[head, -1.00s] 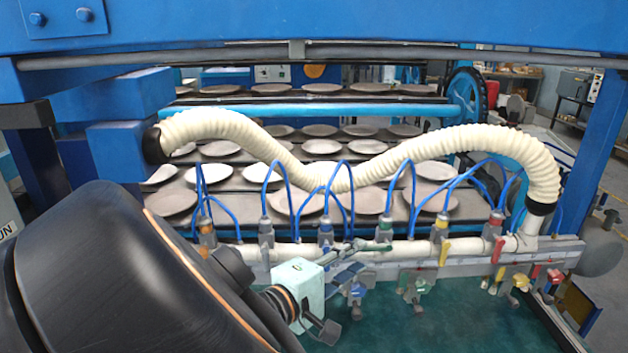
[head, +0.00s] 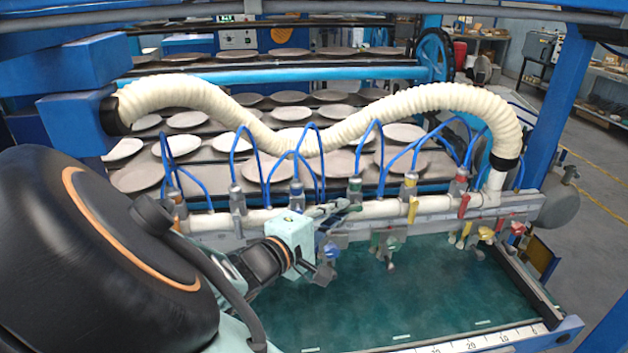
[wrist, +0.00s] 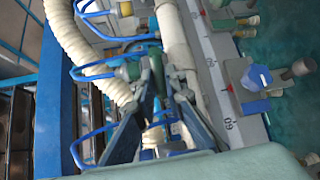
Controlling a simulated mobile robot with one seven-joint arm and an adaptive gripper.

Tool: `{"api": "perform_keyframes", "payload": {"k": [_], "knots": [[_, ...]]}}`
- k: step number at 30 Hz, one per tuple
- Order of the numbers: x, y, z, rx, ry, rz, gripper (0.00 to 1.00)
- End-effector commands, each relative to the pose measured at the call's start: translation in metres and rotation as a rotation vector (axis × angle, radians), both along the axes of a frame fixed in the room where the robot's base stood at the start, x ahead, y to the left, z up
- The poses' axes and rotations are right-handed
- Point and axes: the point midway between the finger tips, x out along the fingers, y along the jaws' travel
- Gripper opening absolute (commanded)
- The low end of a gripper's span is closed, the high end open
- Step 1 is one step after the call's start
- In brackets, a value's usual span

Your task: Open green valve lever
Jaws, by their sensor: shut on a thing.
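The green valve (head: 355,189) is on the white pipe, near the middle of a row of coloured valves. It also shows in the wrist view (wrist: 129,71), where its green lever (wrist: 158,74) lies roughly along the pipe. My gripper (wrist: 158,98) is shut on the green lever, with one dark finger on each side of it. In the head view my gripper (head: 335,209) is small and dark at the pipe, just below the green valve. The exact contact between fingers and lever is partly hidden there.
A yellow lever (head: 412,209) and a red lever (head: 463,205) hang to the right. Blue air hoses (head: 310,150) loop above the valves, under a ribbed cream hose (head: 400,104). A lower row of knobs (head: 388,246) juts over the green surface (head: 380,300).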

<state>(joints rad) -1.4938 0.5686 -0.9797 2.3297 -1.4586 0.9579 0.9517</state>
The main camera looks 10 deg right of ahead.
Motion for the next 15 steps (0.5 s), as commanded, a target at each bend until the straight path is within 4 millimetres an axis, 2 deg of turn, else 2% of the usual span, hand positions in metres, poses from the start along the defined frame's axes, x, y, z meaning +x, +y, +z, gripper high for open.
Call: {"api": "perform_keyframes", "payload": {"k": [8,15], "knots": [[0.0,0.0,-0.0023,-0.02,0.001,0.0,0.0],[0.0,-0.0007,-0.01,-0.131,0.001,-0.001,0.0]]}}
